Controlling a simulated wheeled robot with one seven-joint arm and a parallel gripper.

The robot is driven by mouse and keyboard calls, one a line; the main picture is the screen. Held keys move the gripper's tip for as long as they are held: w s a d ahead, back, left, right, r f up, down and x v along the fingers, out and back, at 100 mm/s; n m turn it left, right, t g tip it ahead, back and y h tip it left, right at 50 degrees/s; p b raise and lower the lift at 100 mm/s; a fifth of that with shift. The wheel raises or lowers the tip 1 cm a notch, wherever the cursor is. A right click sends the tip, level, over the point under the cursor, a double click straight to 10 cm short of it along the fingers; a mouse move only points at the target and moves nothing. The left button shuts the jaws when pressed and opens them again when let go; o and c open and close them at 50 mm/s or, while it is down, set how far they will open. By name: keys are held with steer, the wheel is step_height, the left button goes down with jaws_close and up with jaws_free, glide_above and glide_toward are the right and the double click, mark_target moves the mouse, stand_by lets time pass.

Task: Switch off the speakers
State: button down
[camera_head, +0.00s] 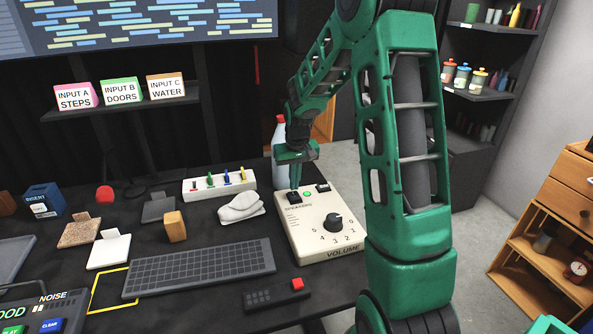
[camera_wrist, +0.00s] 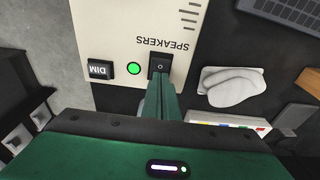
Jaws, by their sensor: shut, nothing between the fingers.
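The cream speaker box (camera_head: 335,240), marked SPEAKERS and VOLUME, sits at the right end of the black desk. It has a black volume knob (camera_head: 333,222) and a green light (camera_head: 307,194), which is lit. The black rocker switch (camera_wrist: 160,66) beside the SPEAKERS label shows an O mark in the wrist view. The black DIM button (camera_wrist: 100,69) is on the other side of the lit green light (camera_wrist: 134,69). My gripper (camera_head: 295,183) is shut and points down at the switch. In the wrist view its fingertips (camera_wrist: 161,80) are at the switch's near edge; I cannot tell whether they touch.
A white bottle with a red cap (camera_head: 280,150) stands behind my gripper. A power strip (camera_head: 219,184) with coloured plugs and a grey-white lump (camera_head: 241,207) lie to the left. A keyboard (camera_head: 200,268) and a remote (camera_head: 277,293) lie in front.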

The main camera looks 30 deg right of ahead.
mark_target(295, 197)
steer(key=shift+s+a+f, duration=0.1)
steer(key=shift+s+f, duration=0.05)
steer(key=shift+f, duration=0.35)
steer(key=shift+s+f, duration=0.15)
steer(key=shift+f, duration=0.35)
steer(key=shift+s+a+f, duration=0.1)
steer(key=shift+s+f, duration=0.25)
steer(key=shift+f, duration=0.05)
steer(key=shift+w, duration=0.15)
steer(key=shift+w+d+r, duration=0.2)
steer(key=shift+w+d, duration=0.05)
steer(key=shift+w, duration=0.4)
steer(key=shift+r, duration=0.1)
